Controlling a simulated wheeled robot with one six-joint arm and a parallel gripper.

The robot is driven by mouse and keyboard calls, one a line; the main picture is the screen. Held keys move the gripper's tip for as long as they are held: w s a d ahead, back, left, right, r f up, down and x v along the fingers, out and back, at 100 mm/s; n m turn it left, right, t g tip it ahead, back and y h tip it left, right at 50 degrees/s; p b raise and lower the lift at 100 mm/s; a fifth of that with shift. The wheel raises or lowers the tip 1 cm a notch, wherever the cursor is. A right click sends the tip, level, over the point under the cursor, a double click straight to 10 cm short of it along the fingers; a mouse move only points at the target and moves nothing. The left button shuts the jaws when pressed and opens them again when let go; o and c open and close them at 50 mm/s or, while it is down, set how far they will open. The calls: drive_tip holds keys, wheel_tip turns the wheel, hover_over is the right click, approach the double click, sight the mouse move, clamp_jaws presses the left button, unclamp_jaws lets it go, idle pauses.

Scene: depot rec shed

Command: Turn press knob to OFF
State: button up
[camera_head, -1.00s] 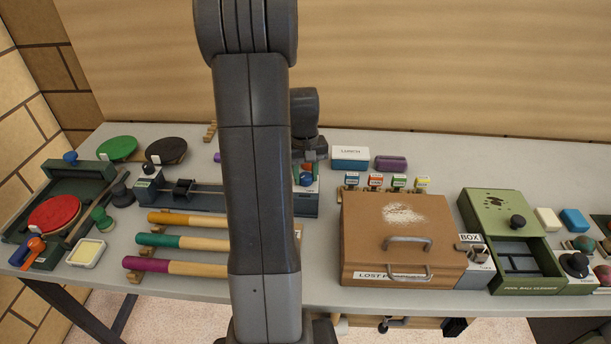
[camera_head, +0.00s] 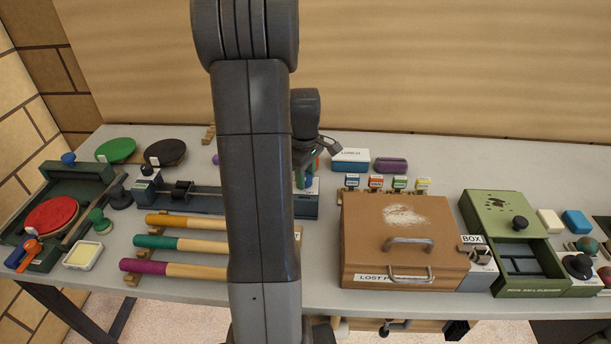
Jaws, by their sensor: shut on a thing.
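My gripper (camera_head: 311,164) is beside my arm, at the right end of the long dark blue-grey device (camera_head: 208,200), which I take to be the press. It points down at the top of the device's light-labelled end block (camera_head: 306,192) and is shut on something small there. The held part is largely covered by the gripper and arm; I take it to be the press knob. Bits of red and green show around the fingers. The OFF mark and the knob's pointing direction cannot be read.
A brown lost-property box (camera_head: 365,235) stands right of my arm, with small coloured stamps behind it. Coloured-grip handles (camera_head: 185,243) lie left of my arm. A green ball cleaner (camera_head: 500,215) stands right.

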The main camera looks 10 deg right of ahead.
drive_tip(key=shift+w+r+n, duration=0.1)
drive_tip(key=shift+n, duration=0.2)
drive_tip(key=o, duration=1)
wheel_tip(320, 180, up, 14)
drive_tip(key=shift+s+a+b, duration=0.15)
drive_tip(key=shift+s+b, duration=0.05)
drive_tip(key=shift+b, duration=0.25)
drive_tip(key=shift+f, duration=0.25)
wheel_tip(320, 180, down, 14)
drive_tip(key=shift+w+r+p, duration=0.1)
drive_tip(key=shift+r+p, duration=0.05)
drive_tip(key=shift+p, duration=0.25)
